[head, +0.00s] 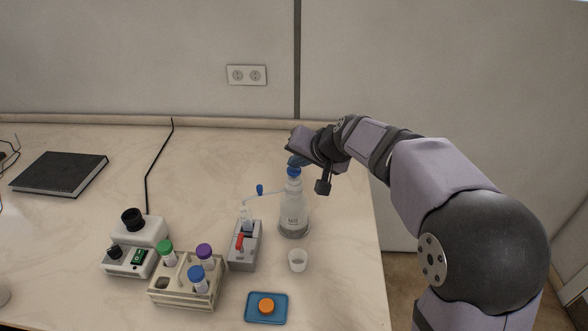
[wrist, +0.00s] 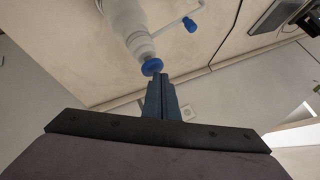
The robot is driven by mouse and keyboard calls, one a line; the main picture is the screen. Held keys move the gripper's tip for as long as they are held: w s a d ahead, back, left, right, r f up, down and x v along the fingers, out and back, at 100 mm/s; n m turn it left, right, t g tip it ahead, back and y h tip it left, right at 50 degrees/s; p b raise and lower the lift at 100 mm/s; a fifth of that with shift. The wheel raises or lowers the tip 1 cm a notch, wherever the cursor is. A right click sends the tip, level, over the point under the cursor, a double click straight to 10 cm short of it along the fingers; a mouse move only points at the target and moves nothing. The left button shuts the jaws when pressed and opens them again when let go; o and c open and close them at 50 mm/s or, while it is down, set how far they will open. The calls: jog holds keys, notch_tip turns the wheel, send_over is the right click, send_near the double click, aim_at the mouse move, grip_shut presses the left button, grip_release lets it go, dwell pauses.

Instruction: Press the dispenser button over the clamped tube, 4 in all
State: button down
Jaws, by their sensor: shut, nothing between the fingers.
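The dispenser bottle (head: 293,212) stands upright on the bench, with a blue button (head: 294,171) on top. A thin spout runs left from it to a blue tip piece (head: 260,189). The grey clamp (head: 245,247) with a red lever holds a clear tube (head: 245,216) beneath the spout end. My gripper (head: 296,161) is shut and empty, its blue fingertips right at or just above the button; I cannot tell whether they touch. In the wrist view the blue button (wrist: 152,66) shows just beyond the shut fingertips (wrist: 159,78).
A rack (head: 187,291) with green-, purple- and blue-capped tubes stands left of the clamp. A mixer (head: 135,246), a blue tray (head: 251,309) with an orange cap (head: 266,306), a small white cup (head: 298,260) and a black notebook (head: 59,174) lie around. The back of the bench is clear.

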aim_at(296, 172)
jog(key=shift+f+b, duration=0.55)
jog(key=shift+f, duration=0.1)
dwell(0.4)
jog(key=shift+r, duration=0.1)
jog(key=shift+r+p, duration=1)
jog(key=shift+r, duration=0.2)
jog(key=shift+r, duration=0.1)
jog(key=shift+r+p, duration=2.05)
jog(key=shift+r, duration=0.4)
dwell(0.8)
notch_tip(296, 172, up, 4)
jog(key=p, duration=0.2)
jog(key=shift+f+p, duration=0.15)
jog(key=shift+p, duration=0.2)
jog(key=shift+f, duration=0.1)
